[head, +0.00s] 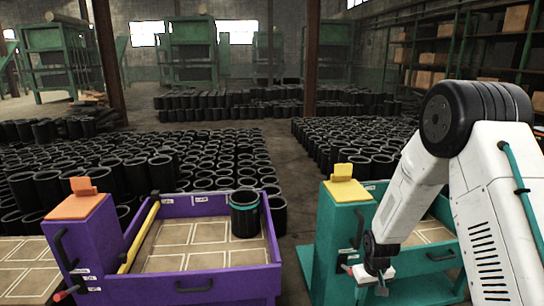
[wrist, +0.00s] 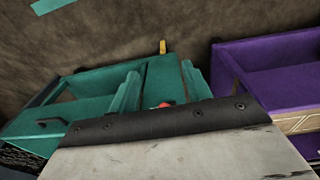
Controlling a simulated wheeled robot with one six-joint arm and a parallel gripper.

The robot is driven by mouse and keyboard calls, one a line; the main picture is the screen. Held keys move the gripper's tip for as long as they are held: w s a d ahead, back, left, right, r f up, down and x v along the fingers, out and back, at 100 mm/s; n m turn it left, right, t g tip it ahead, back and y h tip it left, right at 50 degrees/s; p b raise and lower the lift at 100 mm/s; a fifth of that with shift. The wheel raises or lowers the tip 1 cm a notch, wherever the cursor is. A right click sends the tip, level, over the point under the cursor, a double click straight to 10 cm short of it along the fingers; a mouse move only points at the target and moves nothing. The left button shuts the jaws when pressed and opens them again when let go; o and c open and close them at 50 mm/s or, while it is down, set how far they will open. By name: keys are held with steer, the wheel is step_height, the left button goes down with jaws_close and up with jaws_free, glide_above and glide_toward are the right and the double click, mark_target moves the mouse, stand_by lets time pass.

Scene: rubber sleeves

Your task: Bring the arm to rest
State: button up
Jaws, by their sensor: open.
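My gripper (head: 378,282) hangs low at the end of my white arm, in front of the teal bin (head: 430,256) in the head view. Its fingers are small and hard to make out there. In the wrist view, two teal prongs that look like the fingers of my gripper (wrist: 160,86) stand apart with nothing between them. The teal bin (wrist: 85,108) lies beyond them. A black rubber sleeve with a teal band (head: 245,214) stands upright in the back right part of the purple bin (head: 275,245). My arm hides part of the teal bin.
The purple bin (wrist: 262,92) is at the right in the wrist view. Its post has an orange top (head: 75,206); the teal post has a yellow top (head: 345,188). Many black sleeves (head: 200,160) fill the floor behind. A floor gap separates the bins.

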steer(key=s+a+r, duration=0.2)
steer(key=s+r, duration=1.5)
steer(key=r, duration=0.1)
steer(key=s+a+r+m, duration=0.1)
steer(key=s+a+r, duration=0.1)
steer(key=s+r, duration=1.5)
step_height(320, 180, up, 2)
